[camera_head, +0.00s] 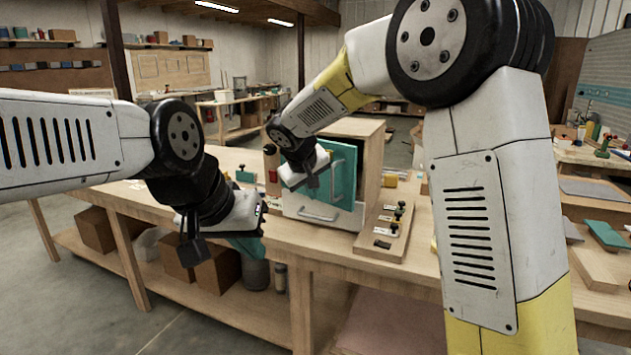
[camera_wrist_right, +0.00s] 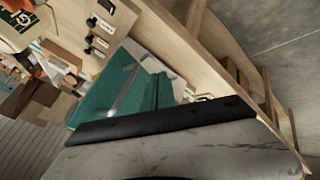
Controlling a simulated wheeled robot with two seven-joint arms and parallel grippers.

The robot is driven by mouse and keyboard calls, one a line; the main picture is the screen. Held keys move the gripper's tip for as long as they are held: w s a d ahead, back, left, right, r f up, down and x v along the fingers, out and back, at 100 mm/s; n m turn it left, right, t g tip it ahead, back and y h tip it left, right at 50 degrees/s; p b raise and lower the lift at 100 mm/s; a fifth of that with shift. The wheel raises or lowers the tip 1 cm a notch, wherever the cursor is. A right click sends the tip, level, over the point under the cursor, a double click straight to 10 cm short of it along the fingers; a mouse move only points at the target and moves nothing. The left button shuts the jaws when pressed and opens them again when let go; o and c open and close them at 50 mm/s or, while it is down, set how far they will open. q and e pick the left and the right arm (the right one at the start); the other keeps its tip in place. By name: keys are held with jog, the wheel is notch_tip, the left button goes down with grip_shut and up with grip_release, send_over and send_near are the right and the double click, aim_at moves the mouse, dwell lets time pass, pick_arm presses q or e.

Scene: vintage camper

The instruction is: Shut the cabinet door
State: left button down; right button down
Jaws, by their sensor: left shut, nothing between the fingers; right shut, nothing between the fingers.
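The cabinet (camera_head: 370,165) is a small wooden box on the workbench, seen in the head view. A teal panel (camera_head: 344,178) shows at its front, with a pale panel (camera_head: 322,222) carrying a bar handle (camera_head: 318,215) below. How far the door stands open is unclear. My right gripper (camera_head: 312,182) is shut and empty, in front of the cabinet's upper left; contact cannot be told. In the right wrist view, its dark fingers (camera_wrist_right: 160,122) lie across the teal panel (camera_wrist_right: 100,98). My left gripper (camera_head: 192,248) is shut and empty, left of the cabinet, near the bench's front edge.
A wooden board with several black knobs (camera_head: 390,228) lies right of the cabinet on the workbench (camera_head: 300,250). A red and black item (camera_head: 271,170) stands left of it. Cardboard boxes (camera_head: 95,230) sit on the lower shelf. My right arm blocks much of the right side.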

jog(key=shift+w+d+f, duration=0.3)
jog(key=shift+w+d, duration=0.25)
jog(key=shift+w, duration=0.15)
jog(key=shift+w+d+f, duration=0.3)
jog(key=shift+w+d, duration=0.2)
jog(key=shift+w, duration=0.15)
jog(key=shift+w+d+f, duration=0.3)
jog(key=shift+w+d, duration=0.25)
jog(key=shift+w, duration=0.15)
